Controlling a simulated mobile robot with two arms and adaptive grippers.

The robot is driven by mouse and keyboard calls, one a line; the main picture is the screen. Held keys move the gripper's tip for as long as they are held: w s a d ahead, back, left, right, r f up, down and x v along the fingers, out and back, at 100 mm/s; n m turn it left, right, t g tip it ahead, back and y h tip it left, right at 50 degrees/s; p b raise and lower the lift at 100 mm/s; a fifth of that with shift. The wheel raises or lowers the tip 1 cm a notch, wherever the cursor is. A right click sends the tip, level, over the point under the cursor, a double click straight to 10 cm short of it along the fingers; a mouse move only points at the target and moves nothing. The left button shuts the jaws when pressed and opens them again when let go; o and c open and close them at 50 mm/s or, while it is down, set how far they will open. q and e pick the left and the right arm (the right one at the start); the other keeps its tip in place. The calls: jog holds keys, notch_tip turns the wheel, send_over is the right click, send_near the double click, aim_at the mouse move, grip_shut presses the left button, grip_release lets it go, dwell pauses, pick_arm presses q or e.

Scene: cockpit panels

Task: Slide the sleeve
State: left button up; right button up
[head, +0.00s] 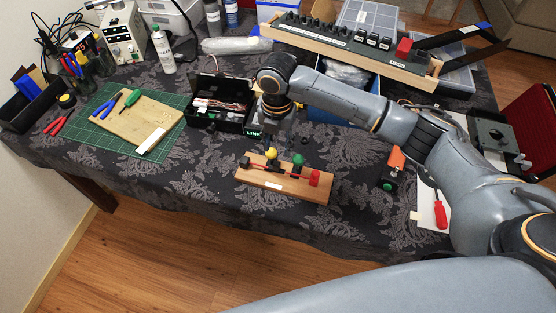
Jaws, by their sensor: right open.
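A small wooden board (283,185) lies near the front edge of the table. It carries a dark rod with a red block (315,178) at its right end and a dark block (245,162) at its left end. A yellow knob (271,153) and a green knob (298,160) stand along the rod. I cannot tell which part is the sleeve. My right gripper (272,143) points down just above and behind the yellow knob. It is open, its fingers are small and dark here, and I cannot tell whether they touch anything. My left gripper is not in view.
A black open box (220,128) stands left of my right gripper. A green cutting mat (95,143) with tools lies farther left. A long switch panel (350,50) stands at the back. A red screwdriver (440,212) lies at right. The cloth left of the board is clear.

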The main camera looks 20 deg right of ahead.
aim_at(277, 163)
notch_tip(277, 163, down, 6)
jog(key=shift+a+f, duration=0.1)
jog(key=shift+a, duration=0.05)
jog(key=shift+f+p, duration=0.3)
jog(key=shift+f, duration=0.4)
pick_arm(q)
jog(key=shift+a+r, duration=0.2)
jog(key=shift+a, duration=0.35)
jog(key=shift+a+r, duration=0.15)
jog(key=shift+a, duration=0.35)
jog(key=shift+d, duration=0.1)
pick_arm(e)
jog(key=shift+c, duration=0.8)
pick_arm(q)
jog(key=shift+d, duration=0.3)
pick_arm(e)
grip_shut()
